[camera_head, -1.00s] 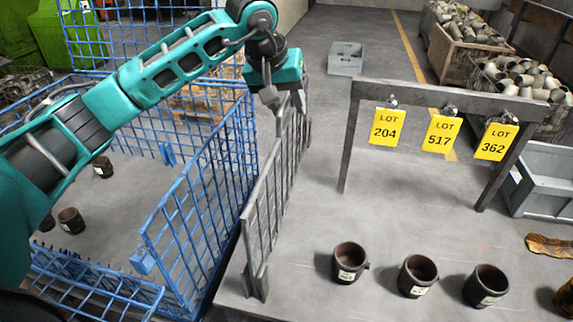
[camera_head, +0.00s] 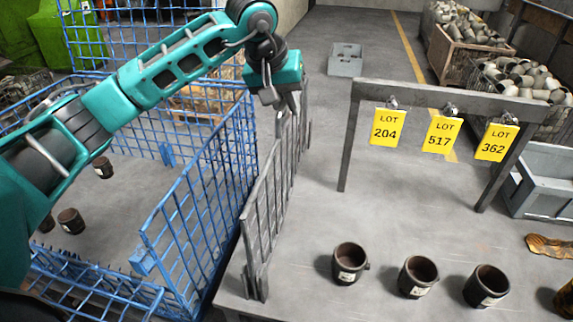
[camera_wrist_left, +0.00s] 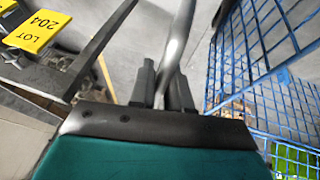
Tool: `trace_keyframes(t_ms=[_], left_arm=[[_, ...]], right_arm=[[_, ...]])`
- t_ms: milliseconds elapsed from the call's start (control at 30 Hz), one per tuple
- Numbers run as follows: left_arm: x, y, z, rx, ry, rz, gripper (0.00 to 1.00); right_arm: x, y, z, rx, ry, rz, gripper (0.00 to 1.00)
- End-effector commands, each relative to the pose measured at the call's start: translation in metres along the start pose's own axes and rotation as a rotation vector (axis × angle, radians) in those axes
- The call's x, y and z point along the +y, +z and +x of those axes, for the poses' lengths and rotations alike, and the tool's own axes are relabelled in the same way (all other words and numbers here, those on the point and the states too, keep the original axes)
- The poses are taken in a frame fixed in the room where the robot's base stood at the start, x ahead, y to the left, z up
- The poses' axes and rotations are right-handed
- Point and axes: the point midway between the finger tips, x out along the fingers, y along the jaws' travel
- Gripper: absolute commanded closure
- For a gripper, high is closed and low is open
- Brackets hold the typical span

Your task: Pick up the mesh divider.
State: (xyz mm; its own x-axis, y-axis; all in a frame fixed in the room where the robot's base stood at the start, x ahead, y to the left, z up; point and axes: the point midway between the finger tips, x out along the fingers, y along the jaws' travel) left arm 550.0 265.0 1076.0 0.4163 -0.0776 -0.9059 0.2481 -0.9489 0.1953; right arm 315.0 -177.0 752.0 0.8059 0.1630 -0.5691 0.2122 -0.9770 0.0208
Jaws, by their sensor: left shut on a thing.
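The mesh divider (camera_head: 270,205) is a grey upright metal panel of bars at the left side of the table, beside the blue wire crate. My left gripper (camera_head: 281,108) is at its top edge, pointing down, and is shut on it. In the left wrist view a grey bar (camera_wrist_left: 178,45) of the divider runs between the two fingers (camera_wrist_left: 162,88). The divider's foot is at or very near the tabletop; I cannot tell if it is lifted. My right gripper is not in view.
The blue wire crate (camera_head: 190,215) stands close on the left with a few dark cups inside. A grey rack (camera_head: 440,95) with yellow lot tags stands to the right. Dark cups (camera_head: 349,262) line the table's front. The tabletop between divider and rack is clear.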

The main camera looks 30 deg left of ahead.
Motion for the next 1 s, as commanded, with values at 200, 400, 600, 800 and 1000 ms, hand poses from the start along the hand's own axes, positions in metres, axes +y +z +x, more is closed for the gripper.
trace_keyframes(t_ms=[200,400,600,800,1000], left_arm=[[0.001,-0.001,-0.002,0.005,0.003,0.000,1.00],[0.002,-0.003,-0.007,0.003,0.003,0.000,1.00],[0.006,-0.012,-0.026,0.009,0.004,0.000,1.00],[0.014,-0.026,-0.059,0.009,0.006,0.000,1.00],[0.021,-0.041,-0.097,0.009,0.005,-0.001,1.00]], right_arm=[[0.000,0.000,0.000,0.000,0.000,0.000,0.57],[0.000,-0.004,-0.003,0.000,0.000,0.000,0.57],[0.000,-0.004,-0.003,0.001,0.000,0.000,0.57],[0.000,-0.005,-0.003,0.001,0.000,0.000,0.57],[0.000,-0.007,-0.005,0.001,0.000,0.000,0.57]])
